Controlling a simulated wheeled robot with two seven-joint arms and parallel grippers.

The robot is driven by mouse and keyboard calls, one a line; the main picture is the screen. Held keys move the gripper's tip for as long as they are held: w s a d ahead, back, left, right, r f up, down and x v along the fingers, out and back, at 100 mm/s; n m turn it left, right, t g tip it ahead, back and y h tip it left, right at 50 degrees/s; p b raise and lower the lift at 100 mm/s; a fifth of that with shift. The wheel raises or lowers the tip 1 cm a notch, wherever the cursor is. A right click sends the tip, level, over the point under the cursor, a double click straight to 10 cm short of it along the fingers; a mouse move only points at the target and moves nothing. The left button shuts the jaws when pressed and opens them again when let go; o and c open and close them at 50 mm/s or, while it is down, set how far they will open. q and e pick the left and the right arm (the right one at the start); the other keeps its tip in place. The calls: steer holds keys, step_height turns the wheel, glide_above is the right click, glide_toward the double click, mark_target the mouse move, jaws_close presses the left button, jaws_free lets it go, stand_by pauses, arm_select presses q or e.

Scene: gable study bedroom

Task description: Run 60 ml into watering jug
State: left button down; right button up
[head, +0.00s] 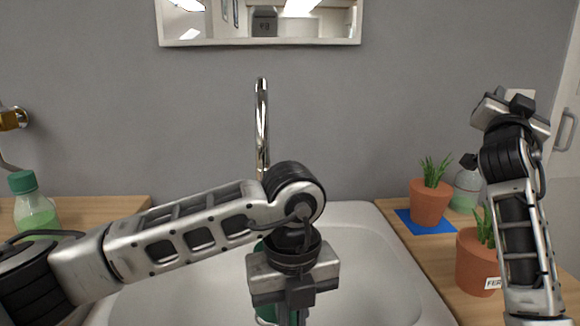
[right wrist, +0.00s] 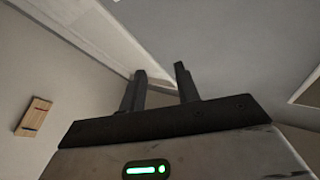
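A green item (head: 265,311), perhaps the watering jug, shows in small patches in the sink (head: 360,250), mostly hidden behind my left arm and gripper. A tall chrome tap (head: 262,115) rises behind the sink, its lower part hidden by my left arm. My left gripper (head: 294,312) points down over the sink in front of the green item. Its fingertips run to the frame's bottom edge, so I cannot tell whether it holds the item. My right gripper (head: 510,98) is raised at the right, above the counter. In the right wrist view its fingers (right wrist: 160,82) stand apart with nothing between them.
On the right counter (head: 395,215) stand a potted plant (head: 431,202) on a blue mat (head: 412,224), a second, labelled pot (head: 472,262) and a dark-capped bottle (head: 466,188). A green-capped bottle (head: 35,212) stands left. A mirror (head: 260,42) hangs above.

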steer(key=w+a+f+n+t+y, duration=0.1)
steer(key=w+a+f+n+y, duration=0.25)
steer(key=a, duration=0.35)
steer(key=w+a+f+n+t+y, duration=0.1)
steer(key=w+a+f+n+y, duration=0.2)
steer(key=a, duration=0.4)
steer(key=w+a+f+n+t+y, duration=0.1)
steer(key=w+a+f+n+y, duration=0.15)
steer(key=a+y, duration=0.35)
steer(key=s+a+f+n+g+y, duration=0.1)
steer(key=a+f+n+y, duration=0.15)
steer(key=a+f, duration=0.45)
steer(key=s+a+f+n+g+y, duration=0.1)
steer(key=a+f+n+y, duration=0.15)
steer(key=a, duration=0.75)
steer(key=w+a, duration=0.2)
steer(key=w, duration=0.9)
steer(key=shift+w, duration=0.35)
steer(key=shift+f, duration=0.1)
jaws_close()
